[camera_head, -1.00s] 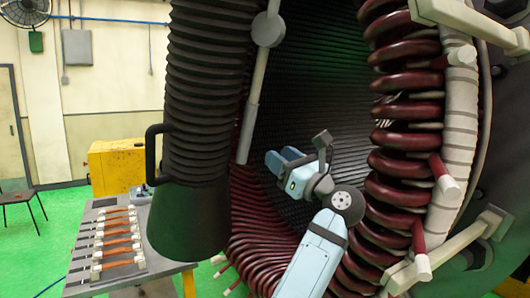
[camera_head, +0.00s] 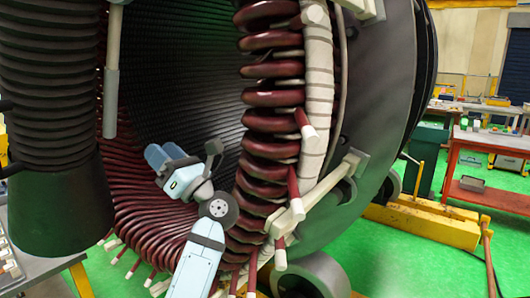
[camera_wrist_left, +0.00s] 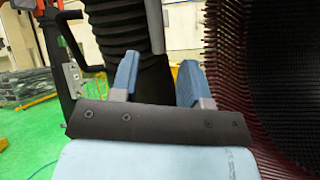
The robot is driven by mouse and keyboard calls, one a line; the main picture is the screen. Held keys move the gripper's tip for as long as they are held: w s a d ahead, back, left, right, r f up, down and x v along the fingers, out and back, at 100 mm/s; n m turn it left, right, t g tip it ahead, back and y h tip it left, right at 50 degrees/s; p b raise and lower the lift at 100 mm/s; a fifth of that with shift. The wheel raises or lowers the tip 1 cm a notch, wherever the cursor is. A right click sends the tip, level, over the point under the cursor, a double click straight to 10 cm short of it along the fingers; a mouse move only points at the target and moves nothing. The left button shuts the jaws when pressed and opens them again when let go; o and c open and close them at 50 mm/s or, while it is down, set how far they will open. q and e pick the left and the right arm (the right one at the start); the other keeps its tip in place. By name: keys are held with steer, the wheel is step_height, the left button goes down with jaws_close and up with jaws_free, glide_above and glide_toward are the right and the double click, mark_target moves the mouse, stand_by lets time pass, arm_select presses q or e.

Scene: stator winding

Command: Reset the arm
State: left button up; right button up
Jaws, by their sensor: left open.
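My left gripper (camera_head: 163,156) is in front of the open bore of the stator (camera_head: 190,80), with its blue fingers pointing up and to the left. In the left wrist view its two blue fingers (camera_wrist_left: 155,80) stand apart with nothing between them. The stator's dark red coil ends (camera_head: 272,97) ring the bore. A black ribbed duct (camera_head: 52,90) hangs at the left and also shows behind the fingers in the left wrist view (camera_wrist_left: 120,25). My right gripper is not in view.
A grey table edge (camera_head: 45,272) shows at the lower left. A yellow base beam (camera_head: 435,225) and a red workbench (camera_head: 495,160) stand at the right. A green bin (camera_head: 425,155) is beside the stator.

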arm_select(q)
steer(key=s+d+f+n+t+h+p, duration=0.1)
steer(key=s+d+f+n+t+h, duration=0.2)
steer(key=f+n+h, duration=0.7)
steer(key=s+d+f+n+t+h+p, duration=0.1)
steer(key=s+f+n+t+h+p, duration=0.15)
steer(key=f+n+t+h, duration=0.75)
steer(key=s+d+f+n+g+h+p, duration=0.15)
steer(key=s+f+n+h, duration=0.4)
steer(key=n, duration=0.85)
steer(key=s+a+f+m+g+p, duration=0.2)
steer(key=s+f+m+g, duration=0.8)
steer(key=s+f, duration=1)
step_height(320, 180, down, 3)
steer(key=shift+s+a+r+m+g, duration=0.2)
steer(key=shift+m+g, duration=0.2)
steer(key=shift+g, duration=0.15)
